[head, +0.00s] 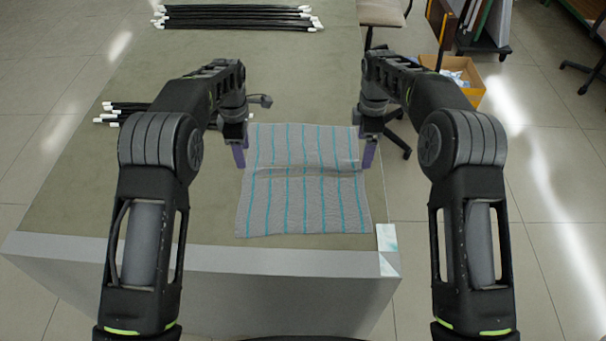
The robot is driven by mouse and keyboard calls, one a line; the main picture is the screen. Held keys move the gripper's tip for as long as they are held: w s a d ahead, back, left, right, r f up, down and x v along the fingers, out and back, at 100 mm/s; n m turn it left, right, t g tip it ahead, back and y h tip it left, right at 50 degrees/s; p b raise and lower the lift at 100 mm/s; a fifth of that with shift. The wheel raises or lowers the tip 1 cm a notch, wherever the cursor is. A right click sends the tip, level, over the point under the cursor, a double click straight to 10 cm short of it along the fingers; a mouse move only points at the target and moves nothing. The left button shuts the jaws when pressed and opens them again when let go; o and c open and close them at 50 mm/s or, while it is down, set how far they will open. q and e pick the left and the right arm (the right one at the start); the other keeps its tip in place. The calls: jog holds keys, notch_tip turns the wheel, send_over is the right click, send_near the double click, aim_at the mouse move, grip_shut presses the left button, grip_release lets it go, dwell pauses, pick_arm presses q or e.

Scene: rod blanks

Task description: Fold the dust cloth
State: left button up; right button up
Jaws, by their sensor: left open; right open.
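The dust cloth (305,190) is grey with teal stripes and lies on the table near its front edge. A raised crease runs across it from left to right, a little above its middle. My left gripper (239,155) is open at the cloth's left edge, near the crease. My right gripper (368,153) is open at the cloth's right edge, at about the same height. I cannot tell whether either gripper touches the cloth.
More rods (122,108) lie at the left, partly behind my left arm. A small pale patch (387,240) is at the front right corner. A cardboard box (462,78) stands on the floor.

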pick_arm(q)
jog(key=shift+f+b, duration=0.6)
pick_arm(e)
notch_tip(320, 180, up, 8)
jog(key=shift+f, duration=0.1)
